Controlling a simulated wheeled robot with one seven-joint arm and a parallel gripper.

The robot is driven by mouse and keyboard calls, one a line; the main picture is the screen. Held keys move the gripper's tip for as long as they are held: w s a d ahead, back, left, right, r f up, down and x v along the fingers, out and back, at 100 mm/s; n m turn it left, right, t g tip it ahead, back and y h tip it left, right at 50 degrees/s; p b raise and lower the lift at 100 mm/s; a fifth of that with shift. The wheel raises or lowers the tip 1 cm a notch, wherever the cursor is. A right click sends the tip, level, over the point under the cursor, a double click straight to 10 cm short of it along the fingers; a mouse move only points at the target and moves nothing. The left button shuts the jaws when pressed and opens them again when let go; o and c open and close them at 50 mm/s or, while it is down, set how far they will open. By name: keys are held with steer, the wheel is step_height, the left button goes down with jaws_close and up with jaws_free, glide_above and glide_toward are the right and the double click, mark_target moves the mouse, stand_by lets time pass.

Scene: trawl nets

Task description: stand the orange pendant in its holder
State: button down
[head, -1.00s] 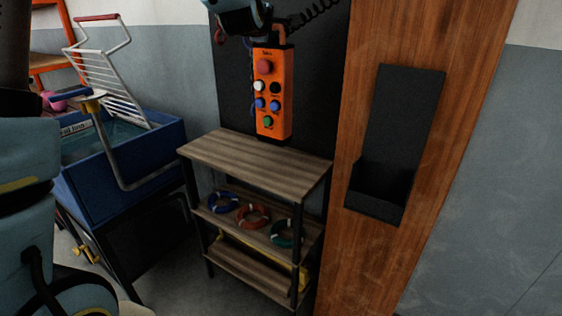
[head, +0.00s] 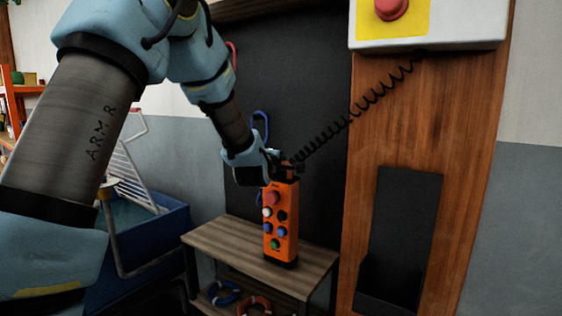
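The orange pendant (head: 281,224) is upright, its face of coloured buttons toward me. My gripper (head: 285,170) is at its top end and appears shut on it; the fingers are partly hidden by the wrist and the dark top. The pendant's lower end shows against the wooden top of the shelf unit; I cannot tell whether it touches. A coiled black cable (head: 350,122) runs from its top up to the right. The holder (head: 403,225), a black back plate with a pocket at its foot, is on the wooden post to the right, empty where visible. Its lower edge is near the frame's bottom.
A box with a red button (head: 430,42) is high on the wooden post (head: 462,160). The shelf unit (head: 225,240) holds coloured rings below. A blue tub (head: 160,240) stands at left, behind my arm. Open space shows between pendant and holder.

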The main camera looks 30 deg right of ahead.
stand_by(0.3)
steer(key=c, duration=1.3)
jaws_free()
steer(key=shift+f+b, duration=0.2)
steer(key=shift+b, duration=0.1)
steer(key=o, duration=0.5)
steer(key=shift+r, duration=0.1)
